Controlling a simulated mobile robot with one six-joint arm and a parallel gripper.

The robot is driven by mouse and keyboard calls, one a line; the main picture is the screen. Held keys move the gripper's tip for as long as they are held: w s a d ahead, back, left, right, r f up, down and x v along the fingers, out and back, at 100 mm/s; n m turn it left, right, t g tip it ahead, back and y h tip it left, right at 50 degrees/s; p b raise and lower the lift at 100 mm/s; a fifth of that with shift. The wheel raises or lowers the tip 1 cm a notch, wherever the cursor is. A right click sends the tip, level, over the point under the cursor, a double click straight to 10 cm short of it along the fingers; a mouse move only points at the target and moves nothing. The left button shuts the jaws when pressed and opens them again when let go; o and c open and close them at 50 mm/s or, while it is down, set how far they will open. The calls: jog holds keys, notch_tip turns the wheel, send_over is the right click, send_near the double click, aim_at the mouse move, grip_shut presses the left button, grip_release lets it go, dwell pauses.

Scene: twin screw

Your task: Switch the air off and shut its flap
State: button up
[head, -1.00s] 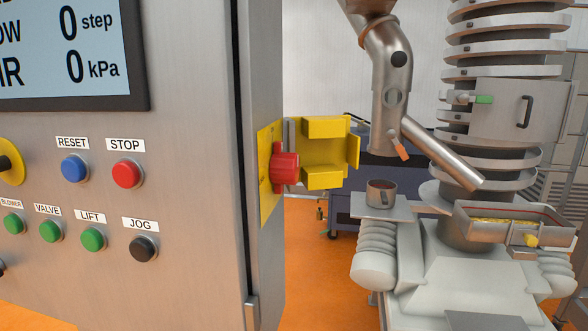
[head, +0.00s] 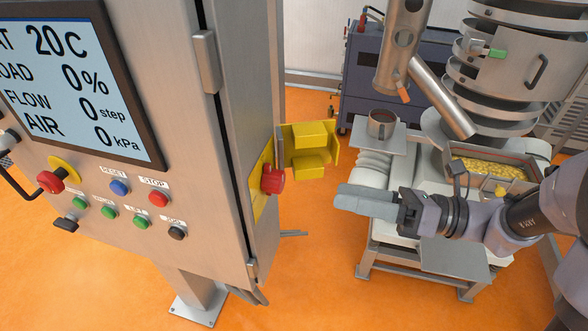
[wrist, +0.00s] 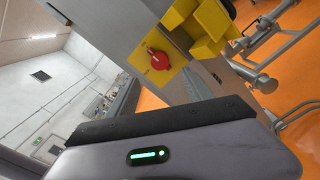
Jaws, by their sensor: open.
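A red rotary knob (head: 273,179) sits on a yellow plate (head: 257,190) on the side of the steel cabinet. A yellow flap (head: 310,172) with raised blocks stands swung open beside the knob, sticking out to the right. My gripper (head: 345,198) is in the air to the right of the knob and flap, fingers pointing left, apart from both and holding nothing visible. In the wrist view the knob (wrist: 158,60) lies beyond the fingers, with the flap (wrist: 203,32) to its upper right. The cabinet display (head: 80,90) reads AIR 0 kPa.
The cabinet front carries several buttons and a red mushroom knob (head: 51,181). A cup (head: 382,123) stands on a small plate right of the flap, by the machine with its tray (head: 487,171). Open orange floor lies below the gripper.

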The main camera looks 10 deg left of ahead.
aim_at(283, 183)
jog(key=a, duration=1.1)
jog(key=shift+w+a, duration=0.4)
grip_shut()
